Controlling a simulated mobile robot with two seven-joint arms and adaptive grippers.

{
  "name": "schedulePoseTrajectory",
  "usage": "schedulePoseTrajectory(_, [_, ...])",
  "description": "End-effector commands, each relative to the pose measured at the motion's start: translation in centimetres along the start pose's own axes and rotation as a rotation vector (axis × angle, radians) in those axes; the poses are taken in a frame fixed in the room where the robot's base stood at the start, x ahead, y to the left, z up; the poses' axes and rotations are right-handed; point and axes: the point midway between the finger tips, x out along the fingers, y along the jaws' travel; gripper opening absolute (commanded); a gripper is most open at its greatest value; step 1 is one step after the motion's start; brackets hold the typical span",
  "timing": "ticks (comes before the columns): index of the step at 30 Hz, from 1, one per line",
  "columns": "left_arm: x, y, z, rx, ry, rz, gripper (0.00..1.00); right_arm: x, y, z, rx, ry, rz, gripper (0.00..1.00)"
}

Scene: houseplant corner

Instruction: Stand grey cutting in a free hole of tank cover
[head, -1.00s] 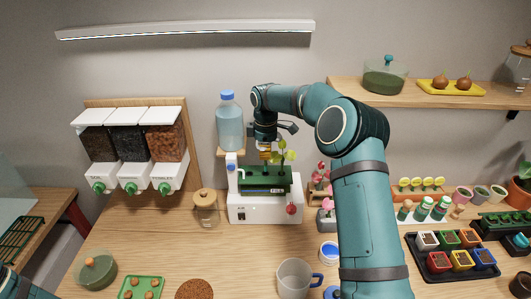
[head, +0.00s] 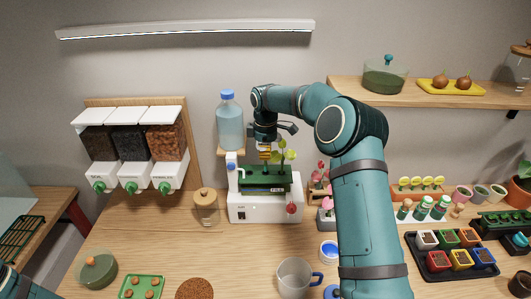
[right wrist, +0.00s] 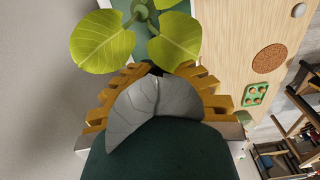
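The green tank cover (head: 264,180) lies on a white tank unit (head: 262,210) in the middle of the table. Yellow-green leafy cuttings (head: 284,155) stand at the cover. My right gripper (head: 265,153) points down just above the cover. In the right wrist view its yellow fingers (right wrist: 152,72) close in around the stem end of the grey cutting (right wrist: 152,105), whose broad grey leaf covers the grip. Two large yellow-green leaves (right wrist: 140,40) are close beyond the fingertips. The cutting's lower end and the cover's holes are hidden. My left gripper is out of view.
A water bottle (head: 229,120) stands behind the tank's left side. Pink flowers (head: 326,202) are right of it, and a lidded jar (head: 205,207) is left. A mug (head: 295,279) and a blue-white pot (head: 329,252) stand in front. The table's left middle is clear.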

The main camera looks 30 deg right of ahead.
Motion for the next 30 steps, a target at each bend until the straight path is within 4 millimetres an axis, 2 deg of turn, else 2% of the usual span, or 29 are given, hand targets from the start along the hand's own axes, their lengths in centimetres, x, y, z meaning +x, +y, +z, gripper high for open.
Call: schedulePoseTrajectory(30, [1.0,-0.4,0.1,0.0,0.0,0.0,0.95,2.4,0.0,0.0,0.001,-0.001,-0.001,0.0])
